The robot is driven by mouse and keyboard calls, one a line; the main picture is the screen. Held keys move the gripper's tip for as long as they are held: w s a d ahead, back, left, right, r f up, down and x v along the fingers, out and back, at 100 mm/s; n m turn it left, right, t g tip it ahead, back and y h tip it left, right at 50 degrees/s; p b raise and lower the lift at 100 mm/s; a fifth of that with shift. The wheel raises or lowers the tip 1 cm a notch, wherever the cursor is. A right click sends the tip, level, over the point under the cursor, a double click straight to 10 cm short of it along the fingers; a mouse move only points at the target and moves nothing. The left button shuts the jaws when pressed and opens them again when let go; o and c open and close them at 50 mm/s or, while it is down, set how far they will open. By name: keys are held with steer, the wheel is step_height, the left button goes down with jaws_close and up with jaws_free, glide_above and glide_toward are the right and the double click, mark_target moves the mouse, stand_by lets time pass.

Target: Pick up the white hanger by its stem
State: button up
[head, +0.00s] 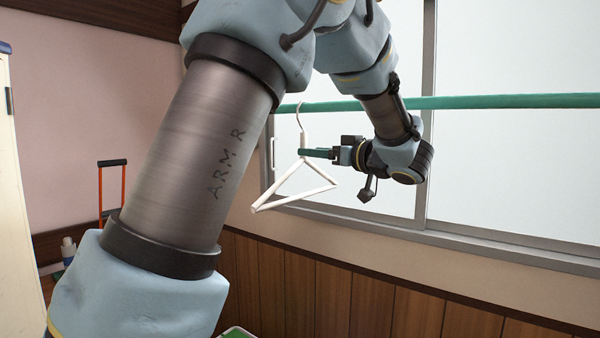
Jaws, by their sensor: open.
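The white hanger (293,205) hangs by its grey hook from a green horizontal rod (510,101) in front of the window. Its short stem rises above the triangular body to the hook. My gripper (306,152) reaches in from the right, with its green-tipped fingers level with the hanger's stem. The jaws are open and the fingertips overlap the stem in this view. I cannot tell whether they touch it or lie on both sides of it. My arm hides part of the rod and the space left of the hanger.
A window with grey frames (424,150) and a sill (480,244) lies behind the rod. Wood panelling (370,295) runs below. The rod is clear to the right.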

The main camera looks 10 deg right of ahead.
steer(key=p+x, duration=0.3)
steer(key=x, duration=0.4)
steer(key=shift+a, duration=0.2)
steer(key=shift+c, duration=0.2)
jaws_close()
stand_by(1.0)
